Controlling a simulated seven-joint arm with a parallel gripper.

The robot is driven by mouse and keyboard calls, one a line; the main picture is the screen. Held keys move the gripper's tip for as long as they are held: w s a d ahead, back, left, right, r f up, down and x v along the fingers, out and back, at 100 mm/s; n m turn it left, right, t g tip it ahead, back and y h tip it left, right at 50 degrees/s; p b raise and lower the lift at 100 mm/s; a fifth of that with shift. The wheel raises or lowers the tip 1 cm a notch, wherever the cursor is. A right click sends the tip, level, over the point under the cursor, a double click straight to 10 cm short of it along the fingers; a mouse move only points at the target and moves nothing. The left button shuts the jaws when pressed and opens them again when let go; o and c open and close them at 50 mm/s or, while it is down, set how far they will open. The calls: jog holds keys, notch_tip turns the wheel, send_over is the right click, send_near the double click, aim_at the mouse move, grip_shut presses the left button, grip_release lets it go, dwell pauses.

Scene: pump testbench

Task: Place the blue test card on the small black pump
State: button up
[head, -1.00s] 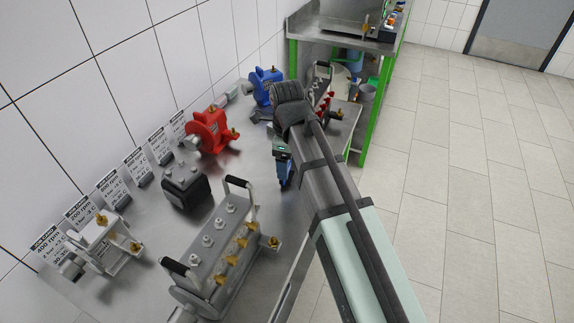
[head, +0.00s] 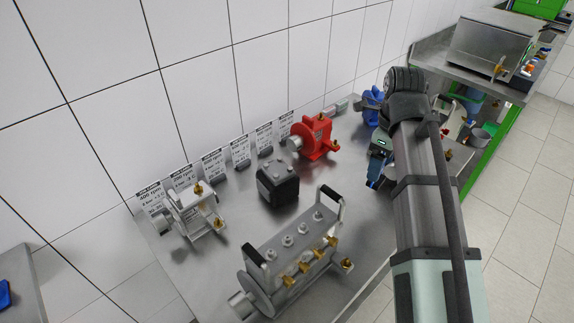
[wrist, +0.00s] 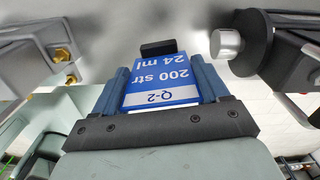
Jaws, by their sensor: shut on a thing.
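The blue test card (wrist: 162,80), with white print reading Q-2, 200 str and 24 ml, lies between the blue fingers of my gripper (wrist: 160,88) in the wrist view. My gripper is shut on it. A small black block (wrist: 158,48) sits at the card's far end. In the head view my gripper (head: 376,170) is at the right side of the bench, partly hidden by my arm; I cannot make out the card there. The small black pump (head: 278,186) is box-shaped and stands mid-bench, left of my gripper and apart from it. Its top looks bare.
A red pump (head: 314,140) and a blue pump (head: 372,104) stand behind. A silver pump (head: 195,212) is left; a large handled manifold (head: 292,258) is in front. Job cards (head: 212,166) line the wall. A dark body with a silver shaft (wrist: 226,43) is close in the wrist view.

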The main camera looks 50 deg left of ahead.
jog(key=s+a+r+n, duration=0.2)
jog(key=s+a+r, duration=0.1)
jog(key=s+a, duration=0.45)
jog(key=s+a+r+n, duration=0.1)
jog(key=s+a+r, duration=0.2)
jog(key=s+a, duration=0.45)
notch_tip(320, 180, up, 4)
send_over(274, 167)
jog(key=shift+f, duration=5)
jog(key=o, duration=1)
jog(key=shift+f, duration=0.1)
jog(key=shift+o, duration=0.2)
notch_tip(274, 167, up, 8)
